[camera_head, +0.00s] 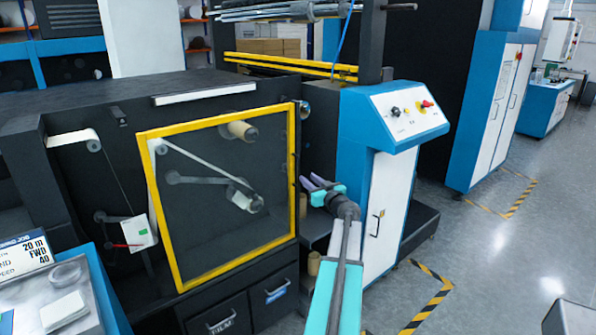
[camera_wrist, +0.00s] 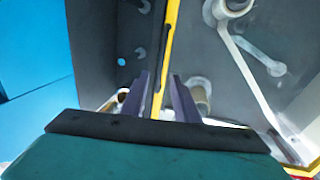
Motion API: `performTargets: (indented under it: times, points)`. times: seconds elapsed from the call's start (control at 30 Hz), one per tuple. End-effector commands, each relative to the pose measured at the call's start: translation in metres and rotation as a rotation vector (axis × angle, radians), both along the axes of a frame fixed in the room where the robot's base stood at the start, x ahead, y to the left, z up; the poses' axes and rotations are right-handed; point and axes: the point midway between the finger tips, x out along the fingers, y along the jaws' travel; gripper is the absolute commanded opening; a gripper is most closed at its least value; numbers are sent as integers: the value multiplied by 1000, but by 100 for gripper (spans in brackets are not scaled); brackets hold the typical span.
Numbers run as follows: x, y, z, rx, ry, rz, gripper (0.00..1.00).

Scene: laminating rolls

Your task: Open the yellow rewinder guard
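The yellow rewinder guard (camera_head: 292,130) is a clear panel in a yellow frame across the machine front in the head view. It appears closed. Rollers and a web show through it. Its yellow edge bar (camera_wrist: 172,40) also runs down the middle of the wrist view, with a dark handle (camera_wrist: 158,92) along it. My gripper (camera_head: 308,184) is just right of the guard's right edge in the head view. In the wrist view my gripper (camera_wrist: 162,92) is open, its two purple fingers on either side of the handle and bar. I cannot tell whether they touch.
A blue and white control cabinet (camera_head: 373,150) with knobs and a red button stands close right of my arm. Drawers (camera_head: 212,318) are below the guard. A small tray table (camera_head: 60,300) is at lower left. Floor (camera_head: 490,260) is clear to the right.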

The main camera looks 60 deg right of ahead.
Motion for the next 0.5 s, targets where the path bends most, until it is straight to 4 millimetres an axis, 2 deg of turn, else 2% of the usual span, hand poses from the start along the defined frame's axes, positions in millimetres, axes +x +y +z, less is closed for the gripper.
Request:
performTargets:
  times: [0.5]
  points:
    - [47,-27,1,0,1,2,28]
